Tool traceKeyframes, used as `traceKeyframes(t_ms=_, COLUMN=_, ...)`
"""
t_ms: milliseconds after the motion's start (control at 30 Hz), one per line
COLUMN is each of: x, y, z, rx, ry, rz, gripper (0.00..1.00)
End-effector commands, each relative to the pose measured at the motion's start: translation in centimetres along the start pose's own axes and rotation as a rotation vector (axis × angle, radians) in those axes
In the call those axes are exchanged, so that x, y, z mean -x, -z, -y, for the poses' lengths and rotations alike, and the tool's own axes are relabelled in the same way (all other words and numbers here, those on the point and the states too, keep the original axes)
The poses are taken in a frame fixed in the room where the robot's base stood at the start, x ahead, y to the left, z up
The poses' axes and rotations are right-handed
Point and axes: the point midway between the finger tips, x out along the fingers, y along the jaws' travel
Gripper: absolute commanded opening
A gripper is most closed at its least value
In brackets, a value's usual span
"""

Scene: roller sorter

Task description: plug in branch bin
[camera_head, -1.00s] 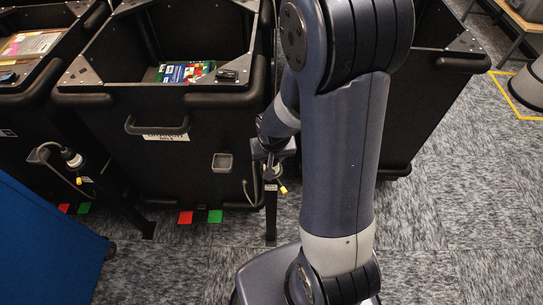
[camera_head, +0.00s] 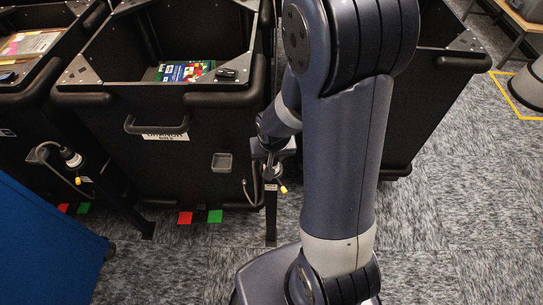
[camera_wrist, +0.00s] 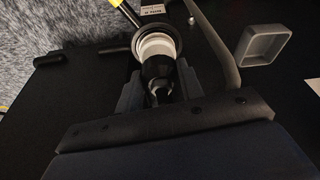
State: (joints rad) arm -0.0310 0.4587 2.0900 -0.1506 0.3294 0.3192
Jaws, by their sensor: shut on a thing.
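The black branch bin (camera_head: 180,150) stands at centre in the head view, with a front handle, a white label too blurred to read fully and books inside. A grey square recess (camera_head: 222,162) is on its front; it also shows in the wrist view (camera_wrist: 266,46). My gripper (camera_wrist: 158,88) is shut on a plug (camera_wrist: 157,48), a dark round connector with a pale ring and a yellow piece beyond it. In the head view my gripper (camera_head: 272,148) is at the top of a thin post (camera_head: 271,215) beside the bin's right front corner. Whether the plug is seated cannot be told.
Another bin (camera_head: 30,75) stands at left, with a similar connector (camera_head: 72,160) on a post. A third bin (camera_head: 430,110) is behind my arm. A blue panel (camera_head: 45,250) fills the lower left.

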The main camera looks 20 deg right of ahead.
Motion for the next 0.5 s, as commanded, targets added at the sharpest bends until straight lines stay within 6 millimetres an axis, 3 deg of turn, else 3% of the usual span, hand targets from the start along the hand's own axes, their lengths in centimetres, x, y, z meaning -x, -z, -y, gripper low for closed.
traceKeyframes(t_ms=500, x=-0.34, y=-0.09, z=0.0, rx=0.0, ry=0.0, rz=0.0, gripper=0.09)
